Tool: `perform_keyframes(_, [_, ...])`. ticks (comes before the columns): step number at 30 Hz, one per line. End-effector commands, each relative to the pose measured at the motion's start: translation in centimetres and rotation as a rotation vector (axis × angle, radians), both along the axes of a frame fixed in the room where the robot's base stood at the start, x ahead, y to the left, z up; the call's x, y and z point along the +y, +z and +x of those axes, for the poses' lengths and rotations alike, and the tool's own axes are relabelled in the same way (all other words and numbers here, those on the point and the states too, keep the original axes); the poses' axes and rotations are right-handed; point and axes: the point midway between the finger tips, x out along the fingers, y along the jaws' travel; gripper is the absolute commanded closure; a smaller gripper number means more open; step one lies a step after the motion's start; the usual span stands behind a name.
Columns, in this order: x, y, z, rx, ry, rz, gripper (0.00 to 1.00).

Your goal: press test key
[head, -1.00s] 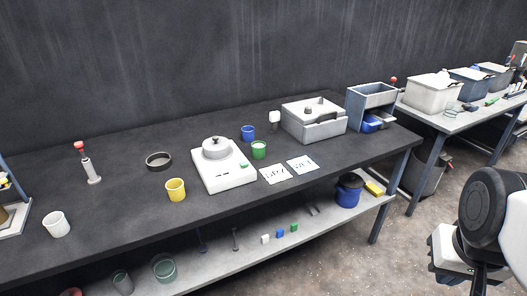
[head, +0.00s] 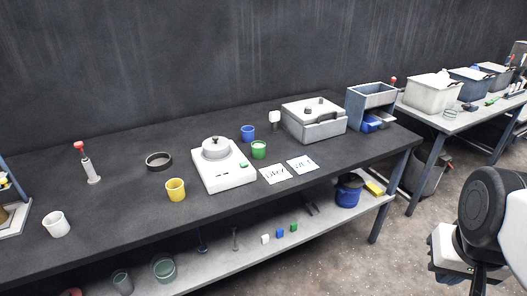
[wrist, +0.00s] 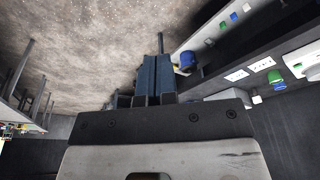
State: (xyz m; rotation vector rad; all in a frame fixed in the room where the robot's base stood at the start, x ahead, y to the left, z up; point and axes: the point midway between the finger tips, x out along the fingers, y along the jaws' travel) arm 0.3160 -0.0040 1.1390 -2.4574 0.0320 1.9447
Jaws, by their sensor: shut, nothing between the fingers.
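The white machine (head: 209,183) stands on the dark bench, with a grey lidded round pan (head: 216,150) on top. A small green key (head: 243,165) is on its right side, and I take it for the test key. Small dark marks show on its front. Part of the machine also shows at the right edge of the wrist view (wrist: 304,60). My gripper (wrist: 155,60) is shut and empty in the wrist view, out over the floor and away from the bench. My arm is at the right of the head view, far from the machine; the fingertips cannot be made out there.
A green cup (head: 259,150), a blue cup (head: 248,133) and a yellow cup (head: 176,190) stand near the machine. Two marked cards (head: 302,165) lie to its right. A grey box (head: 314,126) stands behind them. The bench's front edge (head: 250,207) has a lower shelf beneath it.

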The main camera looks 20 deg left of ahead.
Motion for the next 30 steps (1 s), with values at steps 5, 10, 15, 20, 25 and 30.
perform_keyframes(5, [0.1,0.3,0.7,0.003,0.002,-0.009,1.0])
perform_keyframes(10, [0.5,0.8,2.4,0.013,0.005,-0.027,1.0])
perform_keyframes(15, [1.2,1.7,5.0,0.021,0.01,-0.058,1.0])
perform_keyframes(20, [2.2,2.4,7.9,0.029,0.012,-0.092,1.0])
perform_keyframes(25, [3.5,3.1,11.0,0.029,0.017,-0.129,1.0])
perform_keyframes(30, [5.0,3.5,14.1,0.028,0.021,-0.166,1.0])
